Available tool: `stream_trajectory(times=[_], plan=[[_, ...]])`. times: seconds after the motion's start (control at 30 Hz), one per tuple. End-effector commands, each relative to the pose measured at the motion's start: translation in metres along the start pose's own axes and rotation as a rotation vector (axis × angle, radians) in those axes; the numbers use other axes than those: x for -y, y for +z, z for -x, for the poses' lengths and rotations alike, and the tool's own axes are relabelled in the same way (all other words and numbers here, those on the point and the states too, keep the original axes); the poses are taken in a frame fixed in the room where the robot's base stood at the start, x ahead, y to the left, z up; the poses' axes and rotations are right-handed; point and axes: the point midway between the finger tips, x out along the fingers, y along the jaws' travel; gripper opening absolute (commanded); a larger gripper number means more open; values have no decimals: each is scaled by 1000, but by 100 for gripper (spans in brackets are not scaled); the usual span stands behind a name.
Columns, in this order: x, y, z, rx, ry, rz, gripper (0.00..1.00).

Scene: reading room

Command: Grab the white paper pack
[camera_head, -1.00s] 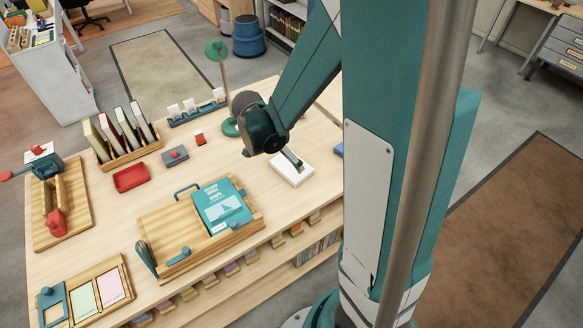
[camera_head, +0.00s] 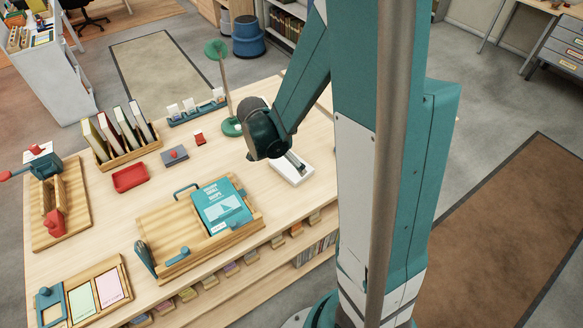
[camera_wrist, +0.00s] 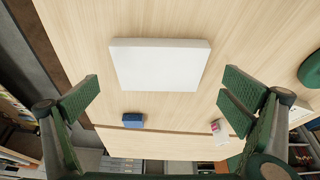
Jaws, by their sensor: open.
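The white paper pack (camera_head: 291,174) lies flat on the wooden table (camera_head: 227,269), partly hidden behind my gripper in the head view. In the wrist view the white paper pack (camera_wrist: 158,65) shows whole, as a flat slab in the upper middle. My gripper (camera_head: 298,165) is over the pack in the head view. The pack lies beyond and between the pads, and nothing is held. The exact height above the pack cannot be told.
A small blue block (camera_wrist: 132,120) lies near the pack. A wooden tray with a teal book (camera_head: 221,206) lies at the front. Bare tabletop surrounds the pack.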

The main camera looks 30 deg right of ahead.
Motion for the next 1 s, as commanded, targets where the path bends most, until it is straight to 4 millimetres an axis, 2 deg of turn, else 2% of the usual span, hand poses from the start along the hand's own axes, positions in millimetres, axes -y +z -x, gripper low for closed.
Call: stream_trajectory(times=[0.3,0.5,1.0], plan=[[-1,-1,-32,0,1,-1,100],[-1,-1,-45,0,0,-1,100],[-1,-1,-47,0,0,0,100]])
